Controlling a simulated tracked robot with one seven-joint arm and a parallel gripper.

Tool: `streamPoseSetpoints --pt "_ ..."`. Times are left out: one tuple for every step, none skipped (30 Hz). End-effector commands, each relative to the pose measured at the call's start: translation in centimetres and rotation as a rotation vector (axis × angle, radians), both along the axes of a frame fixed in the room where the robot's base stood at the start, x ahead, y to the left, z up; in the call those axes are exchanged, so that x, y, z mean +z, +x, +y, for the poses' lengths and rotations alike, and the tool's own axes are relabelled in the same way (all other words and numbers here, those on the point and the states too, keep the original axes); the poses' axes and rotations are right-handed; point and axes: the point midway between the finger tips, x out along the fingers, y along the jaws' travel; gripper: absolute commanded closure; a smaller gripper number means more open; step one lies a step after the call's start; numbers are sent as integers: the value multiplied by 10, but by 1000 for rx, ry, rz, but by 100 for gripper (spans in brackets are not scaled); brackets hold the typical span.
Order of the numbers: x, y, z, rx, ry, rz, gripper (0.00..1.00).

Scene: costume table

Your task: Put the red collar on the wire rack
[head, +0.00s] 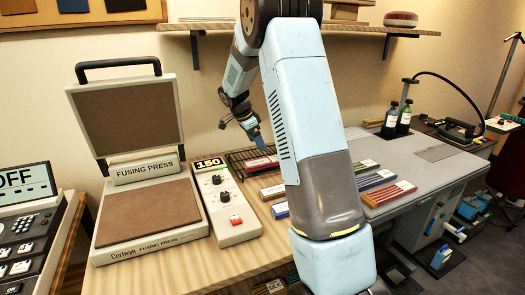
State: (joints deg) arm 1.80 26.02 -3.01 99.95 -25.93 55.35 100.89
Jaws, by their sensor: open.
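The dark wire rack (236,157) lies on the table behind the control box, partly hidden by my arm. A dark red folded piece (262,164), which looks like a collar, lies at the rack's right part and seems to rest on it. My gripper (256,141) is just above this red piece, fingers pointing down, open. I cannot tell whether the fingertips touch it. Another red piece (272,191) and a blue piece (280,210) lie on the table in front of it.
An open fusing press (150,216) stands at the left, with a control box (222,204) reading 150 beside it. More folded pieces (388,193) lie right of my arm. Bottles (404,118) stand at the back right. A shelf (290,28) runs above.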

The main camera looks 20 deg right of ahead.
Motion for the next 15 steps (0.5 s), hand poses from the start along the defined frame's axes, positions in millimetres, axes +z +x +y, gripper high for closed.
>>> streamPoseSetpoints --pt "7 1 3 2 -1 -2 12" --pt "10 1 4 2 -1 -2 12" --pt "13 1 6 3 -1 -1 12" --pt "16 1 7 3 -1 -1 12" --pt "17 1 7 3 -1 -2 12" --pt "20 1 8 3 -1 -2 12" --pt "21 0 9 4 0 -2 12" --pt "23 -1 9 7 1 -2 12" --pt "27 -3 11 15 4 -2 12" --pt "31 -5 12 25 7 -3 12" --pt "35 -9 13 38 11 -1 12" --pt "42 -15 15 61 18 -1 12" --pt "48 -20 17 82 23 -1 12" --pt "55 -26 20 106 29 -1 12" --pt "64 -35 23 142 38 0 12"
